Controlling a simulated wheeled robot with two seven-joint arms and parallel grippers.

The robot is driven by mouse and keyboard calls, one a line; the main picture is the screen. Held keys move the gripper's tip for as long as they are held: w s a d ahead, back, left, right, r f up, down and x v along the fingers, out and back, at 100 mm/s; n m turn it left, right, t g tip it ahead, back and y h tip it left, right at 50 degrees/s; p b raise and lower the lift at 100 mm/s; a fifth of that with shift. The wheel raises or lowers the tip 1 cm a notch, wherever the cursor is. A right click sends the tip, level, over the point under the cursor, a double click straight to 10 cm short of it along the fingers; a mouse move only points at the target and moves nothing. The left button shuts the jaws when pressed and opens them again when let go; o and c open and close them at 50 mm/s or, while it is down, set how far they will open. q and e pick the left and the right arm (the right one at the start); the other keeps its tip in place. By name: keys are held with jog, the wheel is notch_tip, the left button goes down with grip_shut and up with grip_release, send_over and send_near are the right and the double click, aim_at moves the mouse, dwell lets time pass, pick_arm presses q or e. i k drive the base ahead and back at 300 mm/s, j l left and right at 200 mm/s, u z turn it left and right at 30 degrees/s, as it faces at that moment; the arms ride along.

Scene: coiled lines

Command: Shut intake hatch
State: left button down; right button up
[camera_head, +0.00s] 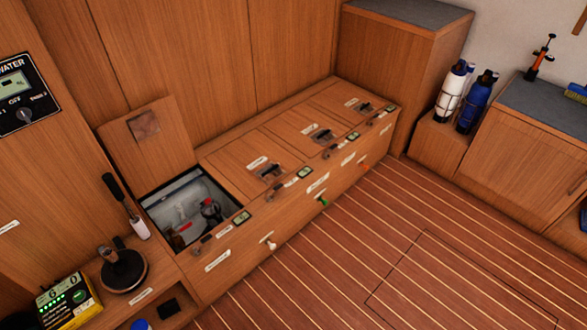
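A wooden hatch lid (165,152) stands raised at the left end of the long wooden bench, leaning back near the wall panels, with a dark square patch on its face. Below it the compartment (186,192) is open and shows a pale interior with a dark round fitting (211,209) and something red. The label on the bench front is too small to read. Several other lids along the bench, such as the one beside the opening (235,158), lie flat and shut. Neither of my grippers is in view.
A black-handled brush-like tool (125,205), a round dark base with a handle (123,270) and a yellow-black device (68,302) stand left of the opening. The striped floor (370,230) before the bench is clear. White (452,92) and blue (476,102) bottles stand at right.

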aim_at(149, 145)
jog(key=i+l+u, duration=0.3)
jog(key=i, duration=0.3)
jog(key=i+l+u, duration=0.35)
jog(key=i+l, duration=0.25)
